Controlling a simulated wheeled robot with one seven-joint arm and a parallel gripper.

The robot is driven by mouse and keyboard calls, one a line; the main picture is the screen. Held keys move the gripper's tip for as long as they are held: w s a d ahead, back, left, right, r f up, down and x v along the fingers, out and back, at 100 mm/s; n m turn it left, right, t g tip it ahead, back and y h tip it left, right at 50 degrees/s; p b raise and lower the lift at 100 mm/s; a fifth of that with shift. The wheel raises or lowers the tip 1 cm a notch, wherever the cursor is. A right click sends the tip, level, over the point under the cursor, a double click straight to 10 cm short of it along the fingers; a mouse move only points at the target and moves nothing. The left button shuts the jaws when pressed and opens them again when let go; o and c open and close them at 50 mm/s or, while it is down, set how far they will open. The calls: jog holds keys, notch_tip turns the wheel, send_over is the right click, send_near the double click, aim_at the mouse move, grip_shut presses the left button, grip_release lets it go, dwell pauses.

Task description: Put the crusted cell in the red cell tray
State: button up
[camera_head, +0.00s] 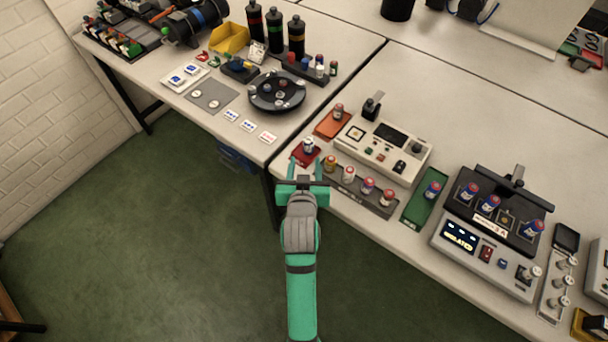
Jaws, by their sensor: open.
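A small red tray (299,152) lies near the front edge of the right table. A small cell (308,146) with a pale, greyish top stands upright at the red tray. A grey rack in front of the tester holds several cells, including a yellowish one (330,163), a pale one (348,174) and red-and-white ones (367,186). I cannot tell for certain which cell is crusted. My gripper (304,168) is open and empty at the table's front edge, just in front of the red tray. Its fingers partly overlap the tray's near side.
An orange tray (326,130) with a cell lies behind the red one. A beige tester (385,146) stands to the right, then a green tray (413,214) with a blue cell, and a grey machine (475,245). The left table holds a black turntable (277,103) and bottles.

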jog(key=s+f, duration=0.5)
jog(key=s, duration=0.4)
jog(key=s+r+t, duration=0.1)
jog(key=s+r, duration=0.1)
jog(key=s, duration=2.5)
jog(key=shift+s+r+t, duration=0.15)
jog(key=shift+s+t, duration=0.2)
jog(key=shift+t, duration=0.05)
jog(key=shift+w, duration=0.15)
jog(key=shift+s, duration=0.3)
jog(key=c, duration=0.3)
jog(key=shift+w, duration=0.15)
